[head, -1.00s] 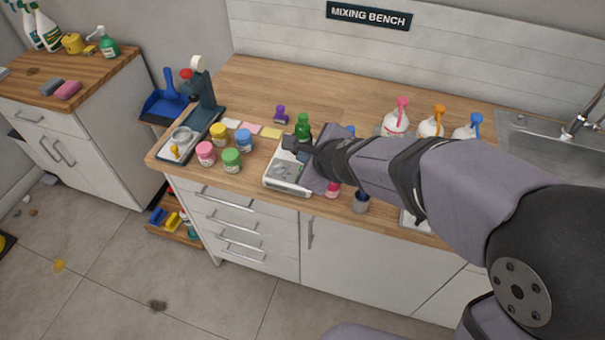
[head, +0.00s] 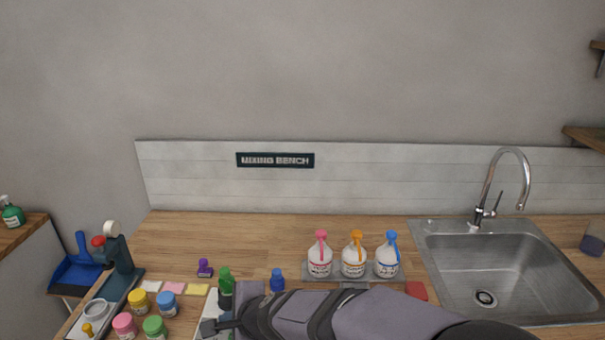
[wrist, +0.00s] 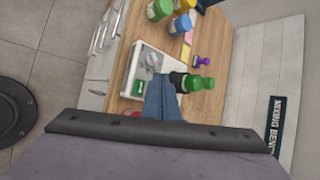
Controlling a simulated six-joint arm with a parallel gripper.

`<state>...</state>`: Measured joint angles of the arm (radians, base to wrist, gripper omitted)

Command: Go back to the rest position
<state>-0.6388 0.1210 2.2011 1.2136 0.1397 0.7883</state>
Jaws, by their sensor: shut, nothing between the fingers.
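My gripper (head: 209,328) is at the bottom of the head view, at the left end of my arm, over the front of the mixing bench. In the wrist view its blue-grey fingers (wrist: 161,98) are together with nothing held. They hover by a white device (wrist: 149,58) like a scale and the dark green bottle (wrist: 196,84). In the head view the green bottle (head: 225,284) stands just behind my gripper; my arm and the picture's edge hide most of the white device.
Pink, orange and blue-topped white bottles (head: 354,262) stand on a grey tray behind my arm. Coloured jars (head: 139,302) and a dark stand (head: 120,262) are at the left. A sink (head: 486,270) is at the right.

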